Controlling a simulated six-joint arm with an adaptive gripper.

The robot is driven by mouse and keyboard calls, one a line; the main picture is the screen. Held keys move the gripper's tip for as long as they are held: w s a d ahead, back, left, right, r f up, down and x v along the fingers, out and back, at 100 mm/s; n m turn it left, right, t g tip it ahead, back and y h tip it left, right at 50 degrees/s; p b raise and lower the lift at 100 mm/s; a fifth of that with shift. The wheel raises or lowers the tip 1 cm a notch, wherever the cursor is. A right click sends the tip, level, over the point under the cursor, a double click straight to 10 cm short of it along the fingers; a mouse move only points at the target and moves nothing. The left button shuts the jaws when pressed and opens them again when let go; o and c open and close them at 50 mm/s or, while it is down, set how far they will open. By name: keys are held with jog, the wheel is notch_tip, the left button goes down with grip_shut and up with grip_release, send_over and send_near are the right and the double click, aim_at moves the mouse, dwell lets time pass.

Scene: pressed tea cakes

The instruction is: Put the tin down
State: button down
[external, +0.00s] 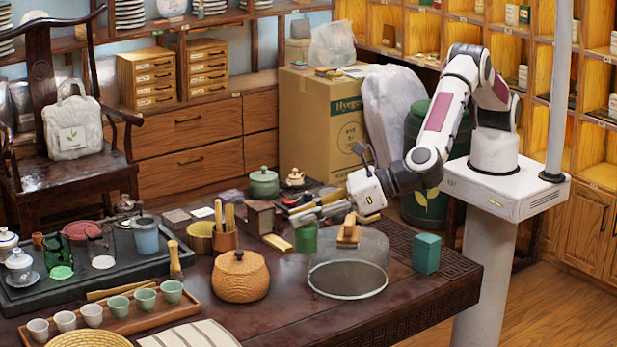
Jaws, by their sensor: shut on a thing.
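My gripper (307,217) reaches left and down from the wrist over the dark wooden table (350,312). It is shut on a small green tin (306,239), which looks upright at the fingertips. The tin shows just behind and left of the rim of a clear round cover. I cannot tell from this view whether the tin's base touches the table. The finger contact is small and hard to make out.
The clear round cover (346,281) stands close by, with a wooden-handled piece (349,232) at its top. A teal box (426,253) is right of it. A woven lidded pot (240,276) and a tool holder (225,240) stand left. The table's front right is bare.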

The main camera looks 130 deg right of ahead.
jog(key=s+d+m+g+h, duration=0.25)
jog(key=s+d, duration=0.45)
jog(key=s, duration=0.5)
jog(key=s+d+m+g+h, duration=0.3)
jog(key=s+d, duration=0.4)
jog(key=s, duration=0.6)
jog(key=s+f+n+t+y, duration=0.2)
jog(key=s+f, duration=0.3)
jog(key=f, duration=0.5)
jog(key=shift+y, duration=0.35)
jog(key=shift+s+r+t, duration=0.1)
jog(key=shift+t, duration=0.25)
jog(key=s+d+r+m+g+h, duration=0.1)
jog(key=s+d+r+m+g, duration=0.1)
jog(key=s+r+m+g, duration=0.1)
notch_tip(320, 180, up, 3)
jog(key=shift+s+d+f+h, duration=0.2)
jog(key=shift+s+h, duration=0.2)
jog(key=shift+s, duration=0.45)
jog(key=shift+a+f, duration=0.1)
jog(key=shift+f, duration=2.8)
